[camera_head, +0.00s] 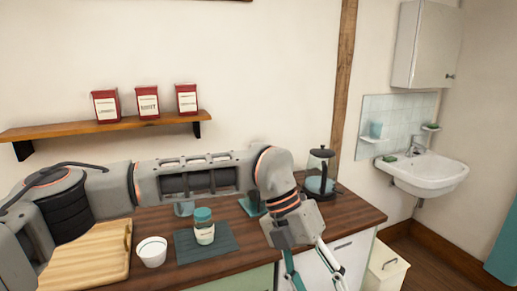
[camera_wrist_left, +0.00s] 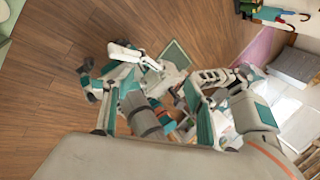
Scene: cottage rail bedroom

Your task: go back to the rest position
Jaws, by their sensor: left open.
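My left arm stretches across the head view from the left, over the wooden counter (camera_head: 340,211). Its gripper (camera_head: 314,280) hangs down at the counter's front right, in front of the white cabinet front. Its two fingers are apart, with no object seen between them; the tips run close to the lower picture edge. In the left wrist view the open fingers (camera_wrist_left: 157,112) frame parts of my own body above a wood floor. I cannot make out my right gripper in either view.
Under the arm stand a white cup (camera_head: 152,252), a teal-lidded jar (camera_head: 204,232) on a dark mat (camera_head: 228,243) and a cutting board (camera_head: 88,262). A French press (camera_head: 319,174) stands at the back right. A shelf (camera_head: 60,131) holds red tins. A sink (camera_head: 430,174) is at right.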

